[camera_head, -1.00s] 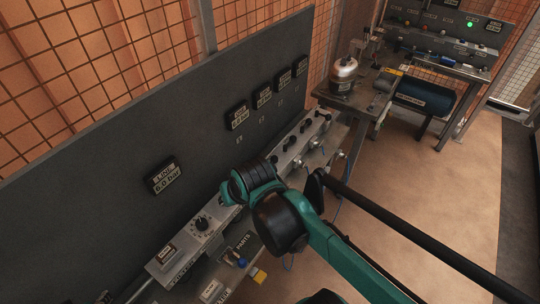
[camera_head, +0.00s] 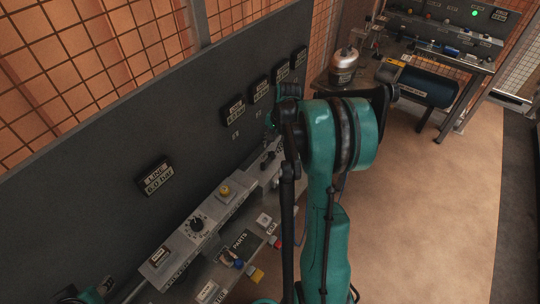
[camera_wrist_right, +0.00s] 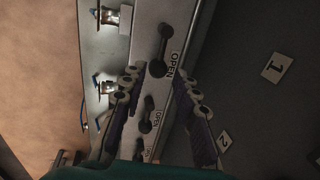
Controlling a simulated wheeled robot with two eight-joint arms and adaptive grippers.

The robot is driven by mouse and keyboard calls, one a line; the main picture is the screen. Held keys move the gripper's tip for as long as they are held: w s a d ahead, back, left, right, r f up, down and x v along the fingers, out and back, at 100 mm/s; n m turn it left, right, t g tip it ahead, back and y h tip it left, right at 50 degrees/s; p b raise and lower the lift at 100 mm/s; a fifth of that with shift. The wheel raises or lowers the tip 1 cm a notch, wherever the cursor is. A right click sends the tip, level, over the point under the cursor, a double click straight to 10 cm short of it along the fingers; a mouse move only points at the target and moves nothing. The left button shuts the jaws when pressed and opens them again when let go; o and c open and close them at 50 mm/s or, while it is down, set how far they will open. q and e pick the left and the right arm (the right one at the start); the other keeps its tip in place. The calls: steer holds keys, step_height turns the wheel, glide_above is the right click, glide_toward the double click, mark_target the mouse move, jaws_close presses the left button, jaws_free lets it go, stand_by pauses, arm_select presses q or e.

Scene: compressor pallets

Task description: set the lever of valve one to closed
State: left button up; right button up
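In the right wrist view the lever of valve one (camera_wrist_right: 158,50) is a black handle with a round end on a pale panel (camera_wrist_right: 185,20), beside a tag reading OPEN. A plate marked 1 (camera_wrist_right: 278,67) is on the dark board to its right. My right gripper (camera_wrist_right: 160,73) is open, its fingertips on either side of the lever's round end with gaps showing; the depth between them is unclear. In the head view my right arm hides much of the valve row. Part of my left arm (camera_head: 92,293) shows at the lower left; its fingers cannot be made out.
A second lever (camera_wrist_right: 147,115) sits between the lower parts of my right fingers, with another beyond. A plate marked 2 (camera_wrist_right: 225,142) is close to the right finger. A yellow button (camera_head: 224,191) and a black dial (camera_head: 197,224) are on the panel nearer me.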

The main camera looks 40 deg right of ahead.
mark_target(269, 158)
steer(key=f, duration=0.3)
steer(key=w+f+b, duration=0.1)
steer(key=f, duration=0.2)
steer(key=shift+w+a+f, duration=0.15)
steer(key=shift+a, duration=0.05)
steer(key=c, duration=0.6)
jaws_close()
